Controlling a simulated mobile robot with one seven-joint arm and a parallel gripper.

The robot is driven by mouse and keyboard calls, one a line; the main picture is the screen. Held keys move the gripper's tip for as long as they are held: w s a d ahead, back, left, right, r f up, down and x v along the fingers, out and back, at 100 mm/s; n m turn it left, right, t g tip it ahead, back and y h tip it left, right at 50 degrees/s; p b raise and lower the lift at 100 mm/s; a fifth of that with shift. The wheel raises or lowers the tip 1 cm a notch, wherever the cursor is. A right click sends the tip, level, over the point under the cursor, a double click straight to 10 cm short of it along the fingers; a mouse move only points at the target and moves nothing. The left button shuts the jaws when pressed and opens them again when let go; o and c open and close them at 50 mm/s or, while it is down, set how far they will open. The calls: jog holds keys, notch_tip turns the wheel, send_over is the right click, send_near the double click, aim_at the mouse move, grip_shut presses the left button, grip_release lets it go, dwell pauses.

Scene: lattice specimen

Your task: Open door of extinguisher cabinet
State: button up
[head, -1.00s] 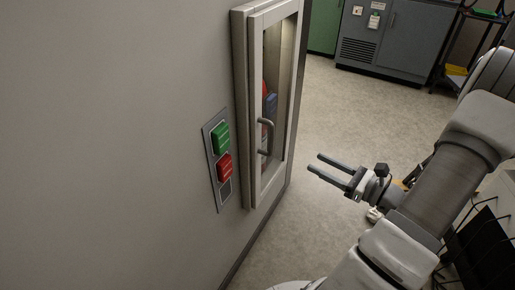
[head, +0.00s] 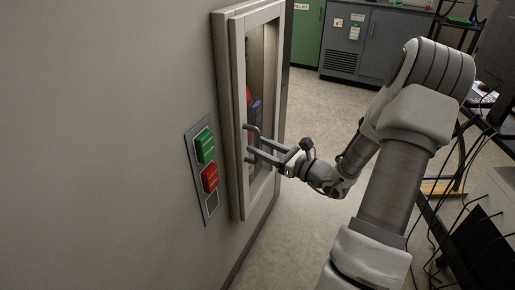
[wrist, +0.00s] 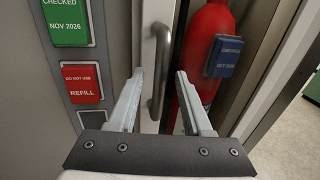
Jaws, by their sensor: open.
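The extinguisher cabinet (head: 236,110) is mounted on the wall, with a pale frame and a glazed door that looks closed. Its grey bar handle (head: 257,133) stands upright on the door's left side; it also shows in the wrist view (wrist: 158,75). My gripper (head: 249,154) is at the handle, with its fingers spread. In the wrist view my gripper (wrist: 157,88) has one finger on each side of the handle's line, and no firm contact shows. A red extinguisher (wrist: 208,55) with a blue tag (wrist: 225,57) is visible behind the glass.
A wall panel left of the cabinet carries a green sign (head: 205,145) and a red sign (head: 210,178). Grey cabinets (head: 375,45) stand at the back. A bench with dark cables (head: 440,215) is at the right. The floor (head: 310,110) beside the cabinet is clear.

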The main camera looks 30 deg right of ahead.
jog(key=shift+w+a, duration=0.35)
jog(key=shift+w, duration=0.3)
grip_shut()
dwell(1.0)
